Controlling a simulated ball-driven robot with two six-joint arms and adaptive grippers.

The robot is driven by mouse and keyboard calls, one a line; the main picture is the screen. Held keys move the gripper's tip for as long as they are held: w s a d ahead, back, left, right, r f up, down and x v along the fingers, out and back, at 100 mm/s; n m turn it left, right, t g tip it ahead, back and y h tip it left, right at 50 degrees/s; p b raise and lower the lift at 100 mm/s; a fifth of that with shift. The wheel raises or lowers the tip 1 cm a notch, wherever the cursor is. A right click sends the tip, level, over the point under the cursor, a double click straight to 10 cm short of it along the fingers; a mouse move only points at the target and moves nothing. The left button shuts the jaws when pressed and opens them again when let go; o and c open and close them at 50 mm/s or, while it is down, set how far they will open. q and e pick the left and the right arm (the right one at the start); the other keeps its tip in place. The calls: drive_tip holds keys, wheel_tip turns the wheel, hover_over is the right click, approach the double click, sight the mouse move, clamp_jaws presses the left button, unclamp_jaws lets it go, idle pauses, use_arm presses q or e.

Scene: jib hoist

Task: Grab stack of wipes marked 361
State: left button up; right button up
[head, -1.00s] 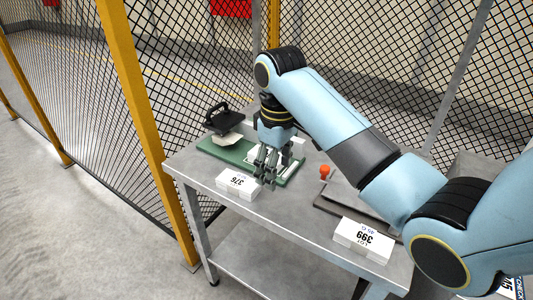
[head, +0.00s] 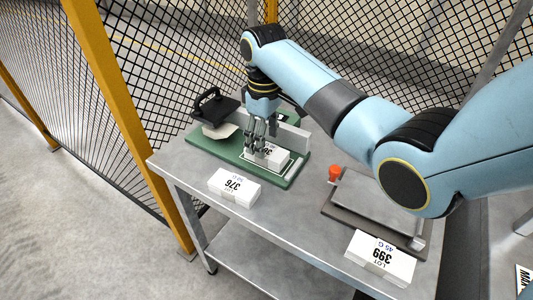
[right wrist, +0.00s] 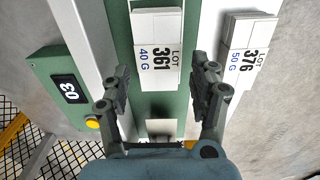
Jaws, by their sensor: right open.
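The white stack of wipes marked 361 (right wrist: 157,50) lies on a green base (head: 291,172) on the table. In the head view the stack (head: 272,157) is partly hidden behind my right gripper. My right gripper (head: 256,145) is over the near-left end of the stack. In the right wrist view its fingers (right wrist: 163,88) are spread wide, one on each side of the stack's lower end, with nothing held between them. My left gripper is not in view.
A stack marked 376 (head: 234,188) lies in front of the green base, and a stack marked 399 (head: 380,258) lies at the table's right. A black-handled tool (head: 214,106) stands at the base's left; mesh fencing stands behind.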

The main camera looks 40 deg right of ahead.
sight(267, 150)
wheel_tip(267, 150, down, 4)
drive_tip(key=shift+s+d+f, duration=0.15)
drive_tip(key=c, duration=1)
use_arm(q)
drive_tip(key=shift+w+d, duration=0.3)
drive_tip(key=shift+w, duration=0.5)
use_arm(e)
drive_tip(key=shift+c, duration=0.4)
